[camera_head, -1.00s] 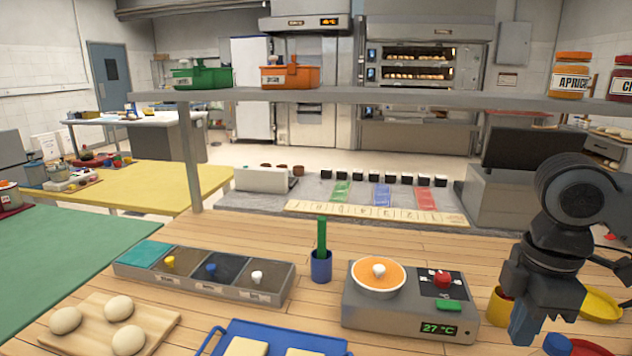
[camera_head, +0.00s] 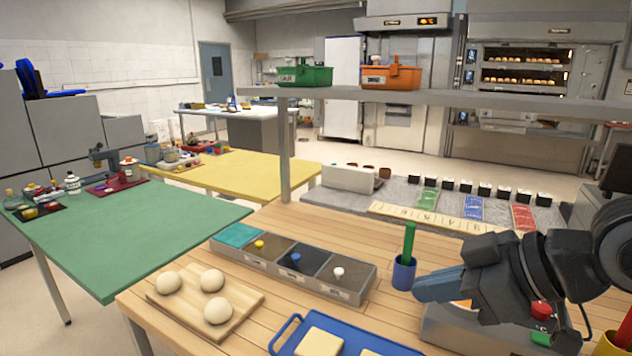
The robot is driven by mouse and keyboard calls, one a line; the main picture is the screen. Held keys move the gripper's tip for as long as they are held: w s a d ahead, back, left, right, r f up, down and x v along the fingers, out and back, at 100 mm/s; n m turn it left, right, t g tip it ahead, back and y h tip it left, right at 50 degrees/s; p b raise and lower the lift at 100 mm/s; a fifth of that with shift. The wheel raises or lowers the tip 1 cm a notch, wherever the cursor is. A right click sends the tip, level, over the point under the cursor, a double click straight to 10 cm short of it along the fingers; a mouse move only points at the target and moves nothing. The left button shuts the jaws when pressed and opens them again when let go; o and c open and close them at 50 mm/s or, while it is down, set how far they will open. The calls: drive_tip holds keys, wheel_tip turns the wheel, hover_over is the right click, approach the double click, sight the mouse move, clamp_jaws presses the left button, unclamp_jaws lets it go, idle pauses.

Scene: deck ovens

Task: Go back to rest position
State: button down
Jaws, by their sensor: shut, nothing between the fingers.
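My gripper (camera_head: 428,287) is at the right of the head view, at the end of my dark arm. Its fingers are together and point left, with nothing held. It is in front of the grey scale with the orange bowl and hides most of it. A blue cup (camera_head: 404,272) with a green stick (camera_head: 409,241) stands just left of the fingertips. I cannot tell whether the fingers touch the cup.
On the wooden table (camera_head: 350,236) are a compartment box (camera_head: 318,283), a board (camera_head: 245,310) with dough balls and a blue tray (camera_head: 287,333). A shelf (camera_head: 440,97) crosses above. Green (camera_head: 130,235) and yellow (camera_head: 235,173) tables stand left.

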drive_tip(key=w+a+r+m+t+y, duration=0.1)
drive_tip(key=a+r+m+t+y, duration=0.2)
drive_tip(key=a+r+m+t, duration=0.35)
drive_tip(key=s+d+f+m+t+h, duration=0.25)
drive_tip(key=s+f+m+h, duration=0.75)
drive_tip(key=s+f, duration=0.6)
drive_tip(key=s+d+f+n, duration=0.2)
drive_tip(key=s+d, duration=0.1)
drive_tip(key=s, duration=0.7)
drive_tip(key=s+d+f+n+g, duration=0.1)
drive_tip(key=s+d+f+n, duration=0.1)
drive_tip(key=s, duration=0.9)
drive_tip(key=shift+s+d+n+g+h, duration=0.2)
drive_tip(key=shift+d+n+g+h, duration=0.1)
drive_tip(key=shift+d+n, duration=0.65)
